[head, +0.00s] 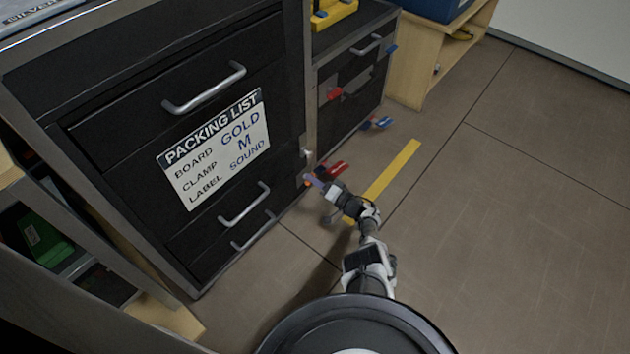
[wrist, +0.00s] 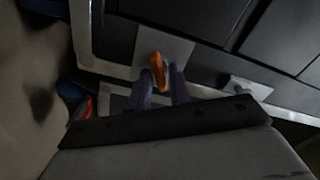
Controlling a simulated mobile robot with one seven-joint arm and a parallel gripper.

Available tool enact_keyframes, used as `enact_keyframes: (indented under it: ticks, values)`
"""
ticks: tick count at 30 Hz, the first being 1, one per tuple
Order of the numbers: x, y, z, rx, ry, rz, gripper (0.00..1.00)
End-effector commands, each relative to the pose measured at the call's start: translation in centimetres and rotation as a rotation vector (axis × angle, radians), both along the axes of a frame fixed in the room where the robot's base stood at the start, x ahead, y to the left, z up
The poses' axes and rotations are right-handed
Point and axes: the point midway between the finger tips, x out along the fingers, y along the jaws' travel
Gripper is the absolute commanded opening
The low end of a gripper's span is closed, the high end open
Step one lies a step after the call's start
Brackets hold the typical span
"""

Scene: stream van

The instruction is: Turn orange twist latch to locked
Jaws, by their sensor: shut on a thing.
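The orange twist latch (wrist: 157,68) stands out from a light grey plate (wrist: 178,50) on the dark cabinet front in the wrist view. My gripper (wrist: 160,79) has its two purple fingers on either side of the latch and is shut on it. The latch's lower end is hidden between the fingers. In the head view the orange latch (head: 307,183) is a small spot at the cabinet's lower right corner, with my gripper (head: 313,180) against it. The latch's exact angle is hard to tell, and I see no locked mark.
The dark cabinet has several drawers with grey bar handles (head: 205,88) and a packing list sign (head: 215,150). A yellow floor strip (head: 392,170) lies at right, with open floor beyond.

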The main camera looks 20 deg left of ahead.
Motion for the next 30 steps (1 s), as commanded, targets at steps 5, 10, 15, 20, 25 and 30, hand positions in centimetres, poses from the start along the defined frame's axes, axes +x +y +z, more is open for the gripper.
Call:
enact_keyframes:
  ticks: [5, 10, 15, 20, 25, 30]
  values:
    - [0.06, 0.00, -0.05, 0.056, 0.153, 0.000, 0.00]
    - [0.04, -0.01, -0.15, 0.102, 0.283, 0.001, 0.00]
    - [0.06, -0.02, -0.17, 0.142, 0.387, 0.000, 0.00]
    - [0.05, -0.02, -0.21, 0.165, 0.454, 0.000, 0.00]
    - [0.04, -0.01, -0.24, 0.179, 0.495, 0.001, 0.00]
    - [0.04, -0.01, -0.25, 0.185, 0.511, 0.001, 0.00]
